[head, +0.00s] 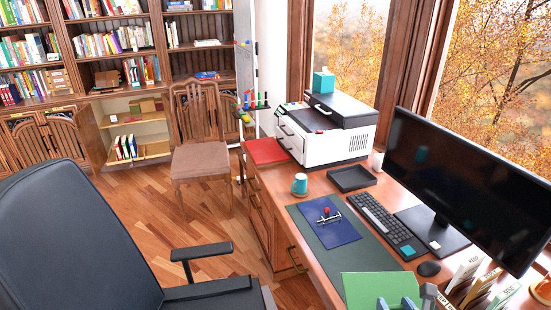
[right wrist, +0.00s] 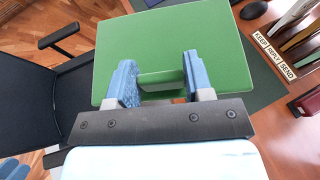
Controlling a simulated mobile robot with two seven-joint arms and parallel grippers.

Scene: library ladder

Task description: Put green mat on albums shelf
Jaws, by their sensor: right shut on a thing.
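The bright green mat (head: 378,286), a flat rectangular board, is at the bottom of the head view, over the desk's near edge. It fills the middle of the right wrist view (right wrist: 165,35). My right gripper (right wrist: 158,80) is shut on it, with blue fingers either side of a narrow green part. The fingertips show only partly in the head view. The bookcase (head: 95,103) stands at the back left, far from the gripper. Its open lower bay (head: 152,152) holds a few upright volumes and boxes. I cannot read which shelf is for albums.
A black office chair (head: 75,235) stands left of the desk, and a wooden chair (head: 200,155) before the bookcase.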

